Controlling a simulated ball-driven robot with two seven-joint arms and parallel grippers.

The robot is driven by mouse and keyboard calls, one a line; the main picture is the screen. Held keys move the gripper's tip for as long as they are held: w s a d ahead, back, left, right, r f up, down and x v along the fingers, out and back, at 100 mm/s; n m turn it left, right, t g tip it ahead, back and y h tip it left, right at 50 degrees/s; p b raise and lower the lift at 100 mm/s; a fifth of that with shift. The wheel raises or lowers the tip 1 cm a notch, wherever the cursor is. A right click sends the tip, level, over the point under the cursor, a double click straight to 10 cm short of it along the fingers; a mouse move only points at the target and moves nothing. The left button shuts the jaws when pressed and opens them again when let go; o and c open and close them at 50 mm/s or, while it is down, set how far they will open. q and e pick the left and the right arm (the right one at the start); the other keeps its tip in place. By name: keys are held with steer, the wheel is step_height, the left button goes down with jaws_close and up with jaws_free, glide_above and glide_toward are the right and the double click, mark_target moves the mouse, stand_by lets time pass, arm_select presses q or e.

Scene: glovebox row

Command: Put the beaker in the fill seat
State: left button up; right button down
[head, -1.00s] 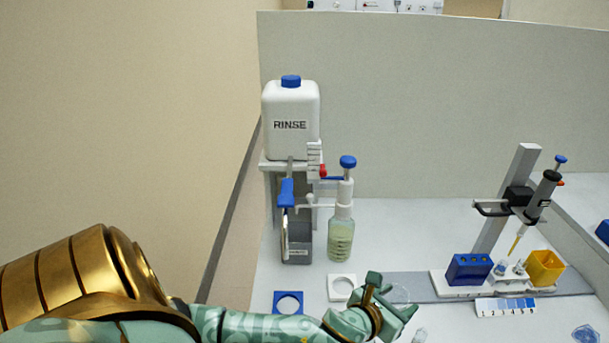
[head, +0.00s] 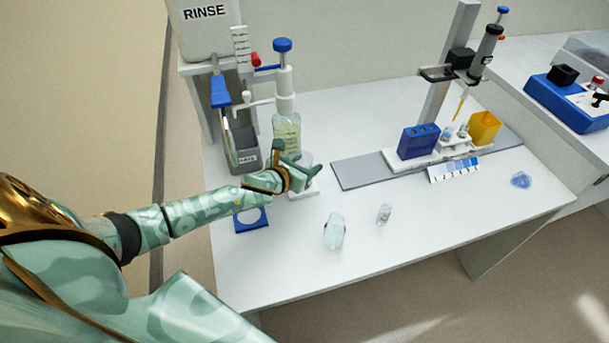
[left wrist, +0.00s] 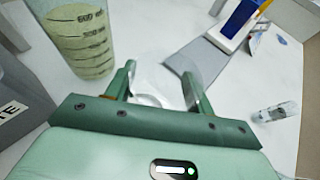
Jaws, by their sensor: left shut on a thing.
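My left gripper (head: 300,172) is shut on the clear glass beaker (left wrist: 150,84), which is faint between the two fingers in the left wrist view. In the head view the gripper hides most of the beaker. It is over or at the white ring seat (head: 307,193), just in front of the dispenser bottle (head: 287,132). I cannot tell whether the beaker's base touches the seat. A blue ring seat (head: 240,225) lies to the left, empty. My right gripper is not in view.
The green-liquid bottle also stands close by in the left wrist view (left wrist: 82,45). A glass vessel (head: 334,232) and a small vial (head: 384,214) stand to the right in front. A grey bin (head: 243,155) and a blue rack (head: 418,141) are nearby. The front right table is clear.

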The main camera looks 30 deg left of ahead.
arm_select(q)
steer(key=shift+w+a+f, duration=0.15)
steer(key=shift+f, duration=0.1)
steer(key=f+b, duration=0.1)
steer(key=f, duration=0.1)
steer(key=f+b, duration=0.1)
steer(key=f, duration=0.1)
steer(key=shift+w+a+b, duration=0.2)
steer(key=shift+a+b, duration=0.05)
steer(key=shift+b, duration=0.1)
steer(key=shift+r, duration=0.2)
steer(key=o, duration=0.5)
steer(key=shift+f, duration=0.2)
steer(key=o, duration=0.4)
steer(key=shift+o, duration=0.2)
steer(key=shift+r, duration=0.3)
steer(key=p+v, duration=0.4)
steer(key=v, duration=0.8)
steer(key=shift+s+f, duration=0.1)
steer(key=shift+f, duration=0.05)
